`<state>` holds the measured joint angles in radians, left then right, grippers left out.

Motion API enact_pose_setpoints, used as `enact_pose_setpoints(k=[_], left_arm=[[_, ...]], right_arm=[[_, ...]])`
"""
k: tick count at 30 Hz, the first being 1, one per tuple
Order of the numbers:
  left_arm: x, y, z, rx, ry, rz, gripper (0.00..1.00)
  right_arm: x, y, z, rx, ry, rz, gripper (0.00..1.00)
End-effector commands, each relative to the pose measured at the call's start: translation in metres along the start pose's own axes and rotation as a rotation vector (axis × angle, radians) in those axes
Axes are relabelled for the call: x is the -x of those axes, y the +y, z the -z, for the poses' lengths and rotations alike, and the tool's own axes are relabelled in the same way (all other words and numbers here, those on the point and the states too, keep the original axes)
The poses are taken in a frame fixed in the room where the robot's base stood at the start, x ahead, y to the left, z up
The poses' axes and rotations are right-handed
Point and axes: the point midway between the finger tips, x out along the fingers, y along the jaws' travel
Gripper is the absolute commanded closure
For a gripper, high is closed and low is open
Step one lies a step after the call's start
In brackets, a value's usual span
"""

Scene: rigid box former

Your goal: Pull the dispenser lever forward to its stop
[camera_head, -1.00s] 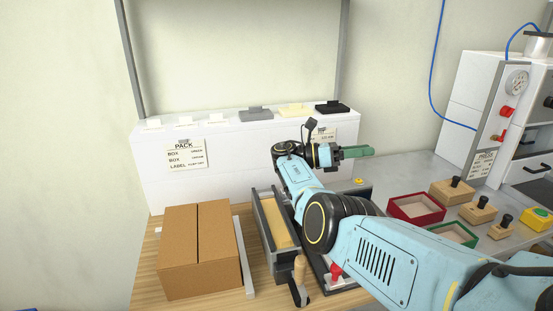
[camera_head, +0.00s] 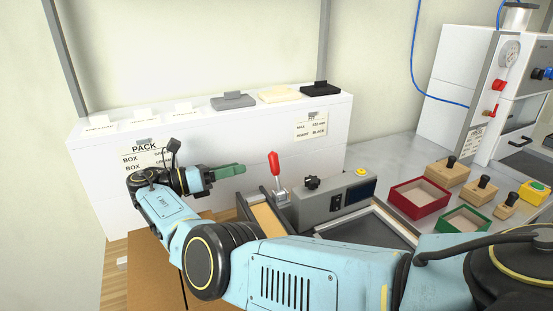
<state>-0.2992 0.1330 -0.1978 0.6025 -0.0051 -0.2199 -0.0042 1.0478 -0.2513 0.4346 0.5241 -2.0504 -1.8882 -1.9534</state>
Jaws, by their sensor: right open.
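A red-handled lever (camera_head: 274,166) stands nearly upright on a metal foot, behind the grey dispenser trough (camera_head: 243,205) with its tan strip (camera_head: 267,220). I cannot tell for sure that it is the dispenser lever. My right gripper (camera_head: 236,170), with green fingers, is left of the red handle, apart from it in the picture and empty. Its fingers point right, toward the handle, and it is open. My right arm hides the front of the trough. My left gripper is out of view.
A grey control box (camera_head: 335,200) with a black knob stands right of the lever. A white shelf block (camera_head: 215,148) with signs is behind. The cardboard box (camera_head: 142,270) is partly under my arm. Red (camera_head: 420,195) and green (camera_head: 463,221) trays sit right.

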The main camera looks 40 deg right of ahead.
Motion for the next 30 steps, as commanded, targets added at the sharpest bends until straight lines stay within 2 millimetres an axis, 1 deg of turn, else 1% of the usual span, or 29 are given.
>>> enact_pose_setpoints(k=[5, 12, 15, 18, 21, 24, 30], left_arm=[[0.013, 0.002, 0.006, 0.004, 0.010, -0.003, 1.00], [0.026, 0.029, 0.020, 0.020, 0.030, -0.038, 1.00], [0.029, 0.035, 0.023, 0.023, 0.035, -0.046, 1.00], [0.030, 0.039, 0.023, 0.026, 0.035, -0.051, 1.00], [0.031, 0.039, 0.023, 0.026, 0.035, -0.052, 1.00], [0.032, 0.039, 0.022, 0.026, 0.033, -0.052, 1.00], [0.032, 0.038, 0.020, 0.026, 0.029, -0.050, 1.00]], right_arm=[[-0.022, -0.002, -0.003, -0.002, 0.000, 0.004, 0.57], [-0.072, -0.002, -0.002, -0.002, 0.000, 0.006, 0.57], [-0.092, -0.002, -0.002, -0.003, 0.000, 0.004, 0.57], [-0.108, -0.002, -0.002, -0.001, 0.000, 0.004, 0.57], [-0.119, -0.001, -0.002, -0.001, -0.001, 0.003, 0.57], [-0.126, -0.001, -0.002, -0.001, -0.002, 0.002, 0.57], [-0.129, -0.001, -0.001, -0.001, -0.002, 0.002, 0.57]])
